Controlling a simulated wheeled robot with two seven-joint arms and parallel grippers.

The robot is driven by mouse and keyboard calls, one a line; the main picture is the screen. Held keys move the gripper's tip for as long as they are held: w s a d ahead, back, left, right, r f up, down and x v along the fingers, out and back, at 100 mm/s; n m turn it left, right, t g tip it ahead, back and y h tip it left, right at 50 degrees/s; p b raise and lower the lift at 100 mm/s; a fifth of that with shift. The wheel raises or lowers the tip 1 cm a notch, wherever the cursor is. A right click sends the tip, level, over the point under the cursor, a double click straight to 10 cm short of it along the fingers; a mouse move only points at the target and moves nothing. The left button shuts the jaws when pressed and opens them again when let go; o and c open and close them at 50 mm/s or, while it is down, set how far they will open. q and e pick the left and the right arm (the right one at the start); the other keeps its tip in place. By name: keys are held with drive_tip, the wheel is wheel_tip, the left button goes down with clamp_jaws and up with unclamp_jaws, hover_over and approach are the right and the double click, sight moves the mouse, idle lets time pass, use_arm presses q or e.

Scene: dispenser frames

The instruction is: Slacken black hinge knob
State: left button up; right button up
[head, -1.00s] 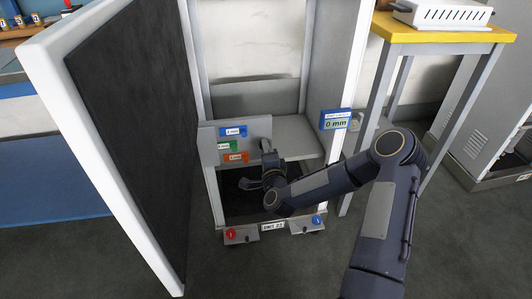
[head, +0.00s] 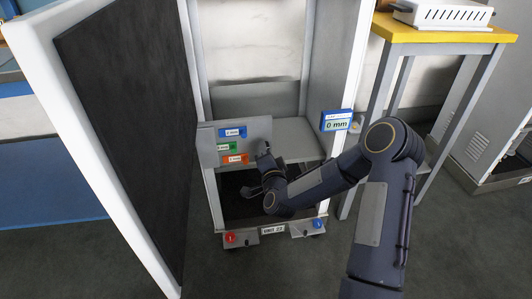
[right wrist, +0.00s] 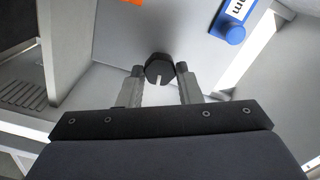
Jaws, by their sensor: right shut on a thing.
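In the right wrist view the black hinge knob (right wrist: 158,69), faceted with a pale slot mark, sits between the two grey fingers of my right gripper (right wrist: 160,76) against a pale grey panel. The fingers are shut on it from both sides. In the head view my right gripper (head: 266,152) reaches into the open dispenser frame, at the right end of the grey plate (head: 208,146) with coloured tags. The knob is too small or covered to make out there. My left gripper is not in view.
The large white-edged door (head: 120,140) with a dark face stands open at left. A blue display (head: 337,121) reading 0 mm is on the right post. Red (head: 230,238) and blue (head: 317,222) knobs sit low at the front. A yellow-topped table (head: 445,32) stands at right.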

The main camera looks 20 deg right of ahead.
drive_tip(key=o, duration=1)
drive_tip(key=shift+c, duration=0.2)
drive_tip(key=p+v, duration=0.1)
drive_tip(key=v, duration=0.6)
drive_tip(key=shift+s, duration=0.4)
